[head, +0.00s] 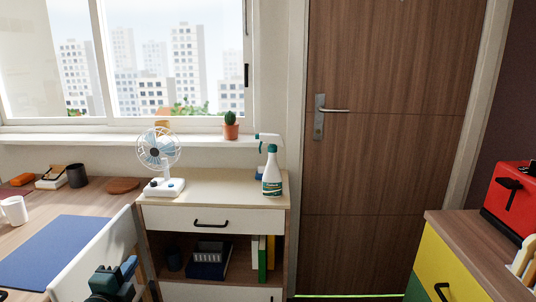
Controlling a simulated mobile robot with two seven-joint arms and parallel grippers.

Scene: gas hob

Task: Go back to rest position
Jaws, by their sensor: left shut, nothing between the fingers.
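My left gripper (126,268) shows at the bottom left of the head view, dark with blue-teal parts. It is shut and holds nothing. It is in front of the white chair back (100,255) and apart from the cabinet's items as far as I can see. My right gripper is not in view. No gas hob shows in this view.
A cabinet (215,187) bears a fan (160,160) and spray bottle (271,175). A desk (65,205) with a blue mat (48,250) stands left. A closed door (390,130) is behind. A counter (460,235) with a red toaster (512,195) stands right.

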